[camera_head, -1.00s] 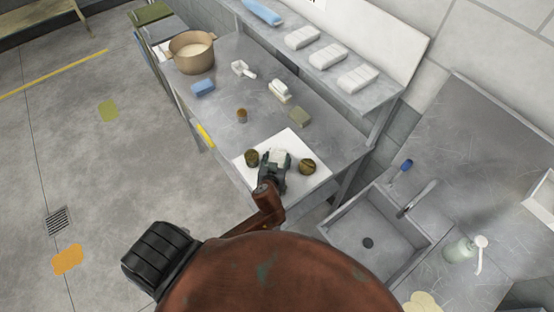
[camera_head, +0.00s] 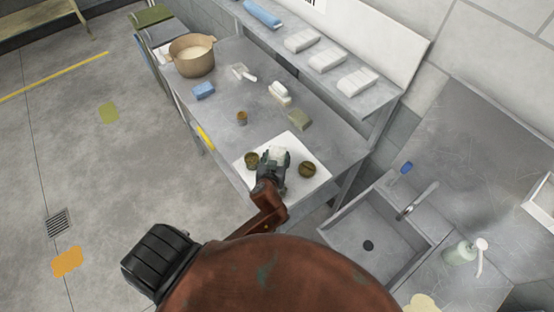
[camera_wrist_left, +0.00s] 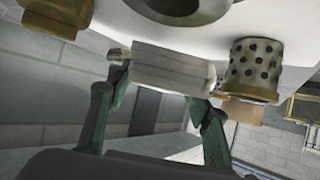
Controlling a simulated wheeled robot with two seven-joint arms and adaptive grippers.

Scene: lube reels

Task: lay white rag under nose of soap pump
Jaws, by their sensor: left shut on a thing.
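A small folded white rag (camera_head: 278,154) is between the fingers of my left gripper (camera_head: 272,160), at the white mat (camera_head: 302,149) on the steel table. In the left wrist view the rag (camera_wrist_left: 172,68) shows as a pale layered block, with a green-dark finger at each end of it; my left gripper (camera_wrist_left: 158,95) is shut on it. Whether the rag still touches the mat is unclear. The soap pump (camera_head: 460,252), a pale green bottle with a white nose (camera_head: 481,244), stands on the counter right of the sink. My right gripper is out of view.
Brass parts (camera_head: 251,160) and (camera_head: 307,169) flank my gripper closely on the mat; a perforated one (camera_wrist_left: 252,68) is near in the wrist view. The sink (camera_head: 372,235) lies between table and pump. A yellowish cloth (camera_head: 422,302) lies near the pump.

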